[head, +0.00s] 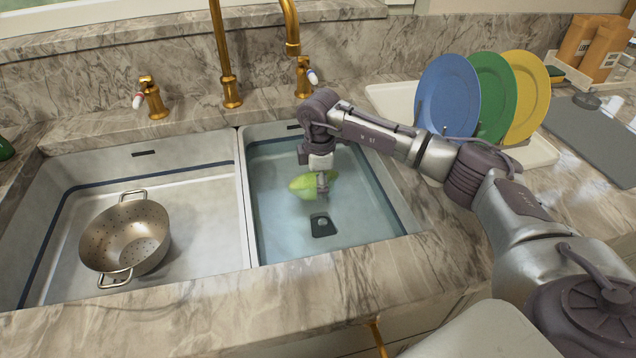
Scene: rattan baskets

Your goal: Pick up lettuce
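The lettuce (302,187) is a pale green head in the right sink basin (384,222), which looks filled with water. My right gripper (322,188) reaches down into this basin from above, with its fingers at the lettuce's right side. The gripper overlaps the lettuce in view, and its far finger is hidden, so I cannot tell whether it is closed on it. My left gripper is not in view.
Gold taps (228,60) rise behind the sink. Blue (448,95), green (494,97) and yellow (527,95) plates stand in a white rack (395,100) at right, close behind my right arm.

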